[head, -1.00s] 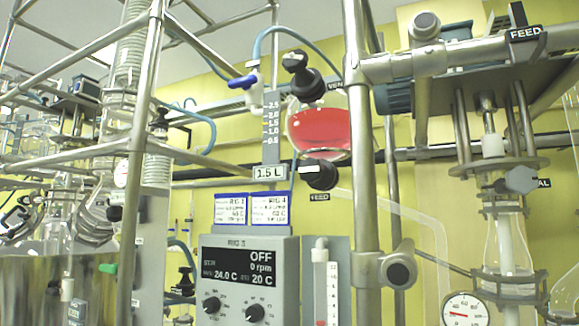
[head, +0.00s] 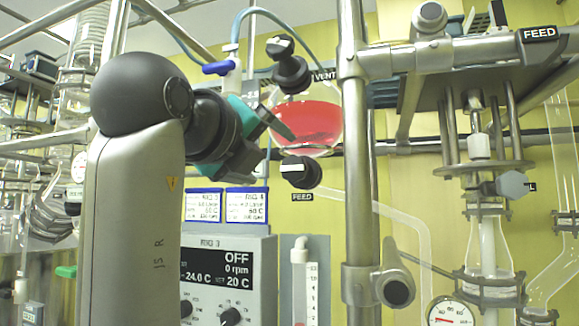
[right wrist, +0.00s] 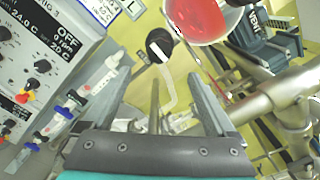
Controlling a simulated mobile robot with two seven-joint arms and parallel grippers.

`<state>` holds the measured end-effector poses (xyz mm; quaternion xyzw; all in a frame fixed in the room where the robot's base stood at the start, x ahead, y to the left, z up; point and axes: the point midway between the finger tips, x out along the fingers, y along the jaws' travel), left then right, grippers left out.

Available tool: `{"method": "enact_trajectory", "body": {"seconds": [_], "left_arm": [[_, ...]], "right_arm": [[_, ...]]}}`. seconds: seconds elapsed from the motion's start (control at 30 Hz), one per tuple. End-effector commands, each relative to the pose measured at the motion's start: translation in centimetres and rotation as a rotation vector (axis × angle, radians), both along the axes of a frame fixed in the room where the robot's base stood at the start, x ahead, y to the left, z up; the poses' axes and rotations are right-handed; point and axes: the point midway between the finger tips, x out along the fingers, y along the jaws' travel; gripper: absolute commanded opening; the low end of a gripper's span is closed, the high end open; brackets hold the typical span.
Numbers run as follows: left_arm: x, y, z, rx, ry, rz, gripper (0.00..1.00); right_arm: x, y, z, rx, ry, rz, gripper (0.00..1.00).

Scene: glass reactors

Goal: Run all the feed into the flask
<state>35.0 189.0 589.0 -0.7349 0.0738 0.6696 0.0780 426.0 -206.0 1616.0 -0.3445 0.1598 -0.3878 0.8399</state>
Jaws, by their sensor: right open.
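The round glass feed vessel (head: 308,122) holds red liquid; it also shows in the right wrist view (right wrist: 197,18). Below it is the black FEED tap (head: 300,172), with its white bar about level in the head view; above is the black VENT tap (head: 287,60). A clear tube (head: 390,205) runs from the tap down right. A glass vessel (head: 489,245) hangs at the right. My left gripper is out of view.
A steel upright (head: 357,150) stands close right of the taps. The control box (head: 230,270) reads OFF, 0 rpm, below my arm. A blue-handled valve (head: 222,67) and hose lie above the gripper. A pressure gauge (head: 444,312) is at lower right.

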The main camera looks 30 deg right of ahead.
Motion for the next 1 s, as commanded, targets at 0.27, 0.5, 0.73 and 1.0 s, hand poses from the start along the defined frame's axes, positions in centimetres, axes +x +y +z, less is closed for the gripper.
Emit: {"method": "enact_trajectory", "body": {"seconds": [0.27, 0.5, 0.73, 1.0], "left_arm": [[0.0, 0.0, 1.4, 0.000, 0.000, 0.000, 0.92], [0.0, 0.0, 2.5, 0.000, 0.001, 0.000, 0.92], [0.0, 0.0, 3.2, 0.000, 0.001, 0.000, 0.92], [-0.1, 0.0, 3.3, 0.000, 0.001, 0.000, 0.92]], "right_arm": [[3.7, -4.2, 0.1, -0.002, 0.006, 0.000, 0.92], [6.7, -7.6, 0.2, -0.003, 0.005, 0.001, 0.92], [8.4, -9.6, 0.1, -0.004, 0.005, 0.001, 0.92], [8.9, -10.2, 0.0, -0.006, 0.003, 0.002, 0.92]]}}
